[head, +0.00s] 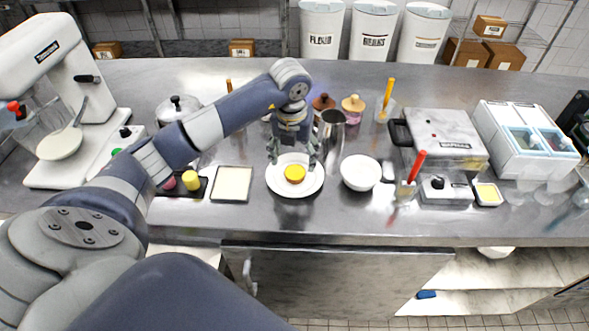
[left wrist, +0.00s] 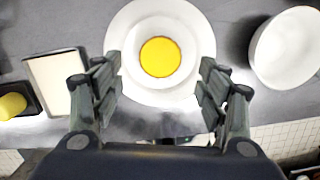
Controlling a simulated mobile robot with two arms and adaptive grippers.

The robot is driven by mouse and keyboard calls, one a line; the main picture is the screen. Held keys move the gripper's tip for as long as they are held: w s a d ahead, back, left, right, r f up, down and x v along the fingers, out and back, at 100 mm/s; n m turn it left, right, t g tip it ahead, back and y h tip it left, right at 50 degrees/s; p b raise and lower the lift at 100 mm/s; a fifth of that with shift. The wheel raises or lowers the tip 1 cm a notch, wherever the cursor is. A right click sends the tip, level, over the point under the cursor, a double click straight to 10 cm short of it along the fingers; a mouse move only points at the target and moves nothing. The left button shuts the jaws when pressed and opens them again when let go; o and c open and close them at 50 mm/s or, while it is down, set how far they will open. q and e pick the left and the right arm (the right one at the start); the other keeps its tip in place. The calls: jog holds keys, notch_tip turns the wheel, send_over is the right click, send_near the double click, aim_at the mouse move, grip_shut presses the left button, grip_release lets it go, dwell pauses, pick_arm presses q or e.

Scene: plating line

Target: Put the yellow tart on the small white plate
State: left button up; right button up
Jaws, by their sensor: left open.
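The yellow tart (head: 295,173) sits near the middle of the white plate (head: 310,187) on the steel counter. In the left wrist view the tart (left wrist: 160,57) shows from above, inside the plate's rim (left wrist: 128,30). My left gripper (head: 293,158) hangs over the back part of the plate. In the left wrist view its fingers (left wrist: 160,88) are spread wide apart, with nothing between the tips, and the tart lies beyond them. The gripper is apart from the tart. My right gripper is in neither view.
A white bowl (head: 361,173) stands right of the plate, and a pale square board (head: 231,184) lies to the left. A dark tray (head: 181,194) holds a yellow piece and a pink piece. A metal pitcher (head: 332,130) stands behind. Counter front is mostly clear.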

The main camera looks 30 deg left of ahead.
aim_at(294, 176)
pick_arm(q)
notch_tip(294, 176, up, 6)
jog(key=b, duration=0.1)
jog(key=shift+s+d+r, duration=0.15)
jog(key=shift+s, duration=0.25)
